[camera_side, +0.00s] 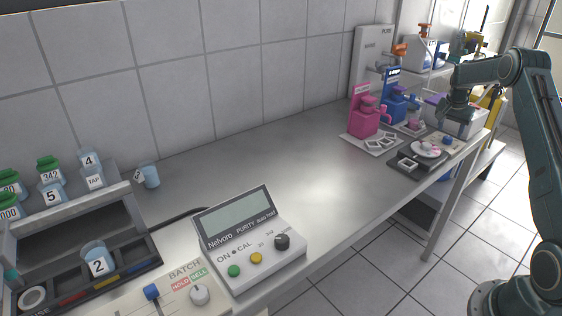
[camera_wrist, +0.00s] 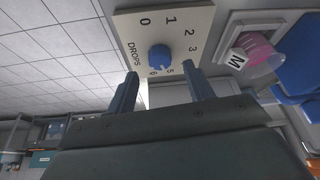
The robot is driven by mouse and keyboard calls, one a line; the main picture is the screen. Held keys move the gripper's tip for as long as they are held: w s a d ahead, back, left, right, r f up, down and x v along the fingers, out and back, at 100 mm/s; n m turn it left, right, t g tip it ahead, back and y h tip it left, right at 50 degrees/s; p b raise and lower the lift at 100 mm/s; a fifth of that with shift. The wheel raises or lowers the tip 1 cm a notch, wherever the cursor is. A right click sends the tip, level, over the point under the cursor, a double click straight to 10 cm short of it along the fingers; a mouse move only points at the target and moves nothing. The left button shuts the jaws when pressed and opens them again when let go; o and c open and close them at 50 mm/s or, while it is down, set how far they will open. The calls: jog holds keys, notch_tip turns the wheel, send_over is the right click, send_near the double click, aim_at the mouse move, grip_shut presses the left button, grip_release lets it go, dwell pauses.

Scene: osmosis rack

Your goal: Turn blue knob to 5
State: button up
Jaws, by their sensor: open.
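A pointer mark on the knob is too small to read with certainty. My gripper (camera_wrist: 160,71) is open, its two fingers apart near the panel's lower edge, with the knob seen between and just beyond their tips. The right finger hides part of the dial near 3 and 5. In the side view my gripper (camera_side: 456,110) hangs above a small blue knob (camera_side: 447,141) at the bench's far right end.
A pink-filled vessel labelled M (camera_wrist: 259,52) stands beside the panel in the wrist view. In the side view, a round white plate (camera_side: 425,149) and pink (camera_side: 364,119) and blue (camera_side: 393,104) devices stand close by. The middle of the bench (camera_side: 270,160) is clear.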

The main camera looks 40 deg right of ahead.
jog(key=v, duration=0.9)
jog(key=shift+a+r, duration=0.2)
jog(key=shift+r, duration=0.2)
jog(key=s+a+r+n+t, duration=0.1)
jog(key=a+r+n, duration=0.3)
jog(key=a, duration=0.6)
jog(key=s+a+r+n+t+y, duration=0.1)
jog(key=a+r, duration=0.5)
jog(key=a, duration=0.4)
jog(key=s+a+r+n+t, duration=0.1)
jog(key=a+r+n, duration=0.3)
jog(key=a, duration=0.6)
jog(key=s+a+f+n+t+y, duration=0.2)
jog(key=s+a+n, duration=0.5)
jog(key=s+a, duration=1.2)
jog(key=shift+s+f+y, duration=0.35)
jog(key=shift+f+y, duration=0.3)
jog(key=shift+y, duration=0.05)
